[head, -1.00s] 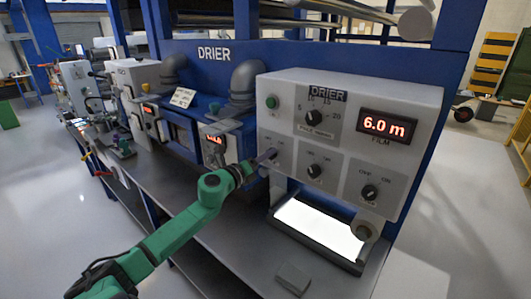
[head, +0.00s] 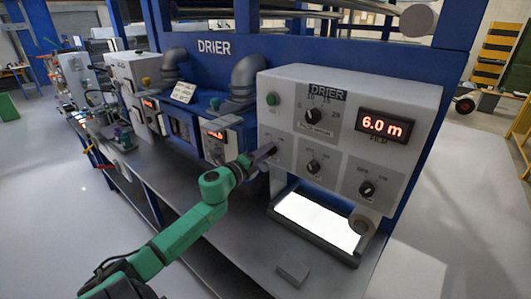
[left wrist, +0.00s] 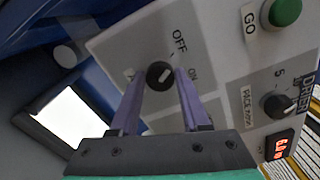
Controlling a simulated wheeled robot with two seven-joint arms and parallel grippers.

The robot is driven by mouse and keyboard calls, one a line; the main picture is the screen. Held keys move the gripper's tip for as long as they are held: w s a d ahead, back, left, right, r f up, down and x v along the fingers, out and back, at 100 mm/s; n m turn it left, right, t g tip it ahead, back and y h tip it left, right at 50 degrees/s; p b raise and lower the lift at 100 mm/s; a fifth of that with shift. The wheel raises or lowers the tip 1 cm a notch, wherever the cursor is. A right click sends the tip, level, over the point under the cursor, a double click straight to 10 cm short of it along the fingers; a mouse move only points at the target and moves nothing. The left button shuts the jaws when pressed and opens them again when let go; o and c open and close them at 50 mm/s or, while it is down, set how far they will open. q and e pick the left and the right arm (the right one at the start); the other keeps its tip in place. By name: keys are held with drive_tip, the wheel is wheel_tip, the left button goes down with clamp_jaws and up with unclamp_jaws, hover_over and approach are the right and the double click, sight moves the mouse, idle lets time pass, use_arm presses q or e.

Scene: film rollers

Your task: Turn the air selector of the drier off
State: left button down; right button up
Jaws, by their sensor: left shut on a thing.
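The drier's grey control panel (head: 345,130) carries several black knobs. My left gripper (head: 271,150) is at the lower left selector, below the green button, and hides most of it in the head view. In the left wrist view this black selector knob (left wrist: 160,75) sits between the two purple fingertips of the left gripper (left wrist: 161,76), which are shut on it. Its plate reads OFF and ON. The white mark on the knob slants, and I cannot tell for certain which label it points to. My right gripper is not in view.
To the right are a middle selector (head: 312,167) and a right selector (head: 367,188). A bright lit panel (head: 318,221) lies below, over the grey bench.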

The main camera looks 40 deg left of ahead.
use_arm(q)
drive_tip(key=shift+c, duration=1.9)
unclamp_jaws()
drive_tip(key=shift+s+f, duration=0.1)
drive_tip(key=shift+s, duration=0.05)
drive_tip(key=shift+s+f, duration=0.1)
drive_tip(key=shift+s, duration=0.25)
drive_tip(key=s+b, duration=0.2)
drive_tip(key=s, duration=1.1)
drive_tip(key=shift+s+d+r+b, duration=0.15)
drive_tip(key=shift+s+r+b, duration=0.05)
drive_tip(key=shift+s+b, duration=0.15)
